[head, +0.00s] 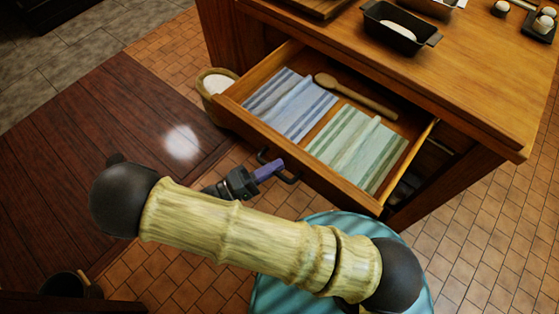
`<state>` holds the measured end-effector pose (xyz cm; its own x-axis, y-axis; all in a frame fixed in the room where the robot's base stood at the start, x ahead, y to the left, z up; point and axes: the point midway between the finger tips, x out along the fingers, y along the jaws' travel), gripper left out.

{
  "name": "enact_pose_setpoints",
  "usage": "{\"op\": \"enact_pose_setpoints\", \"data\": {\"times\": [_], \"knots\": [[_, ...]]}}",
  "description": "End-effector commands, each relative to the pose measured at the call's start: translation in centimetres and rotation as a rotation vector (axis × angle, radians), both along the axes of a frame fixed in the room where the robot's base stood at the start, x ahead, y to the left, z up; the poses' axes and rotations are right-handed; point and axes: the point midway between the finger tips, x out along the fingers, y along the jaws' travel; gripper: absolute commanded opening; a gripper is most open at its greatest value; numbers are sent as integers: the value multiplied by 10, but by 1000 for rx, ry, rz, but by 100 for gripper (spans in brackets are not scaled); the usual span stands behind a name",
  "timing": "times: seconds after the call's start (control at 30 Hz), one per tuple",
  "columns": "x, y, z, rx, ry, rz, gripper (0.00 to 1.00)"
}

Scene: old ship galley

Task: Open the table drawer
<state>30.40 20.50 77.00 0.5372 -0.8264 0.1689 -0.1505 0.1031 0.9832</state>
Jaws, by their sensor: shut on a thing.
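The table drawer (325,183) is pulled well out from the wooden table (479,90) in the head view. Its inside shows, with a blue striped cloth (290,105), a green striped cloth (356,145) and a wooden spoon (355,96) in it. A dark handle (290,179) sits on the drawer's front face. My gripper (267,171) is at this handle and shut on it, near its left part. My arm crosses in front, below the drawer. The exact finger contact is small and partly hidden.
A bucket or basket with white contents (216,84) stands left of the drawer. A dark baking pan (400,28) and small items are on the tabletop. A dark bucket (66,286) is at lower left. Open floor lies left of the drawer.

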Motion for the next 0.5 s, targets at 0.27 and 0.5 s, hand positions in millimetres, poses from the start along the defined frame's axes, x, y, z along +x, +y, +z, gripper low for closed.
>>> {"op": "enact_pose_setpoints", "data": {"times": [0.27,0.5], "knots": [[-14,14,-1,1,1,-15,0],[-17,17,-2,-1,3,-11,0]]}}
